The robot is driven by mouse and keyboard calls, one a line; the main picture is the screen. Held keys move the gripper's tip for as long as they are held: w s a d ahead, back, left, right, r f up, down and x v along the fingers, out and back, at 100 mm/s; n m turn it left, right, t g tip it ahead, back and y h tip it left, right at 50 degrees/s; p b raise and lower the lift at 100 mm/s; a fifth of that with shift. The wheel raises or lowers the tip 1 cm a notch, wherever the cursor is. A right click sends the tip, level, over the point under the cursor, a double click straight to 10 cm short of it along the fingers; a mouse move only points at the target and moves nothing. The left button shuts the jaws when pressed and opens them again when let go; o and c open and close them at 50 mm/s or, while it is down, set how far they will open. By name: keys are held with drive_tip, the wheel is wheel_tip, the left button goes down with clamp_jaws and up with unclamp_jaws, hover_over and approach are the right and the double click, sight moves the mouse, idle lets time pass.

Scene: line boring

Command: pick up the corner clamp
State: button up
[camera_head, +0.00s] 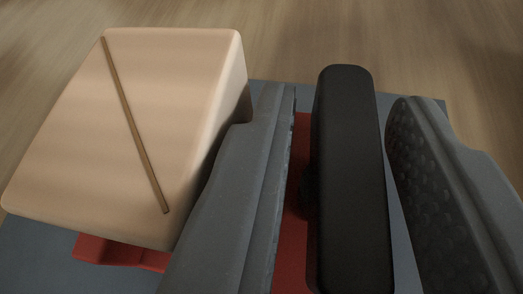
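A long black bar with rounded edges (350,170) stands between the two grey fingers of my gripper (345,105). Red material (293,215) shows low down beside the bar, between it and the left finger. The black bar and the red material look like parts of the corner clamp, but how they join is hidden. My gripper is open around the bar. The lower end of the bar runs out of the picture.
A tan block (125,120) with a thin brown strip across its top sits close to the left finger. A red piece (120,250) shows beneath its front edge. All rest over a blue-grey surface (40,255). Bare wooden floor (440,45) lies beyond.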

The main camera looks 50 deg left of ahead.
drive_tip(key=shift+w, duration=0.1)
drive_tip(key=shift+c, duration=0.2)
clamp_jaws()
idle(1.2)
